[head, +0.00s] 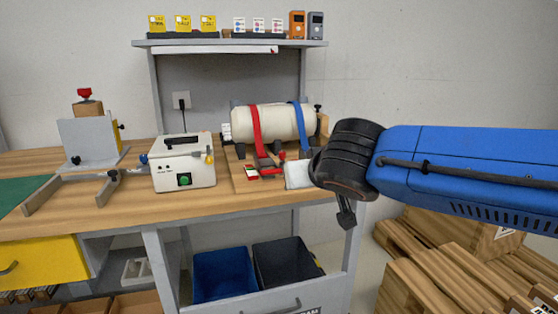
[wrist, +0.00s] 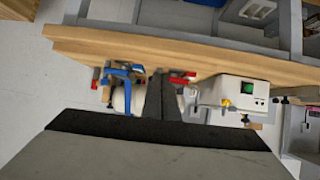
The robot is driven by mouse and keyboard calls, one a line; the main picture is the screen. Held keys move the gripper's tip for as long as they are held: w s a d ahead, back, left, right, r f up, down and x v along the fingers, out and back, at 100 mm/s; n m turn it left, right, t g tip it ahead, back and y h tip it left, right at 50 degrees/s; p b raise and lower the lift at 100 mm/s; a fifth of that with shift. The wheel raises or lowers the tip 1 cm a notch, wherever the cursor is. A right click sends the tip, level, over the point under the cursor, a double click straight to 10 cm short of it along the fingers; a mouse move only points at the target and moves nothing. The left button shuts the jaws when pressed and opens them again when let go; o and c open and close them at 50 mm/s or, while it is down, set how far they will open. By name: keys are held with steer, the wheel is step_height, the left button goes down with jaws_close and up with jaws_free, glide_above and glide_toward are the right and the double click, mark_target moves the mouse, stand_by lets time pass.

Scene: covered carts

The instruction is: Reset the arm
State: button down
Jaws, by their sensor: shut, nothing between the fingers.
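My blue arm reaches in from the right in the head view, at the right end of the workbench (head: 100,215). My gripper (head: 346,218) hangs below the arm's dark wrist joint, pointing down. It is shut and empty. In the wrist view its dark fingers (wrist: 161,95) lie close together. Behind them in that view show the cream cylinder (wrist: 120,100) with its blue strap, and the white box (wrist: 232,92) with a green button. I see no contact between the gripper and these things.
In the head view, the strapped cream cylinder (head: 277,122) and the white box (head: 184,165) stand on the bench. A metal fixture (head: 88,141) is at left. A shelf (head: 230,43) holds small boxes. Blue (head: 222,272) and black (head: 284,268) bins sit below. Wooden pallets (head: 440,275) lie at right.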

steer(key=s+d+f+m+g+h, duration=0.1)
steer(key=s+d+f+g+h, duration=0.1)
steer(key=s+d+f, duration=0.5)
steer(key=d+f+m+g+h, duration=0.1)
steer(key=d+f, duration=0.3)
steer(key=d, duration=0.7)
steer(key=s+d+f+g, duration=0.3)
steer(key=s+d+f, duration=0.2)
steer(key=s+f, duration=0.5)
steer(key=s, duration=0.3)
steer(key=shift+d+m+g+y, duration=0.15)
steer(key=shift+m+g+y, duration=0.15)
steer(key=shift+g, duration=0.1)
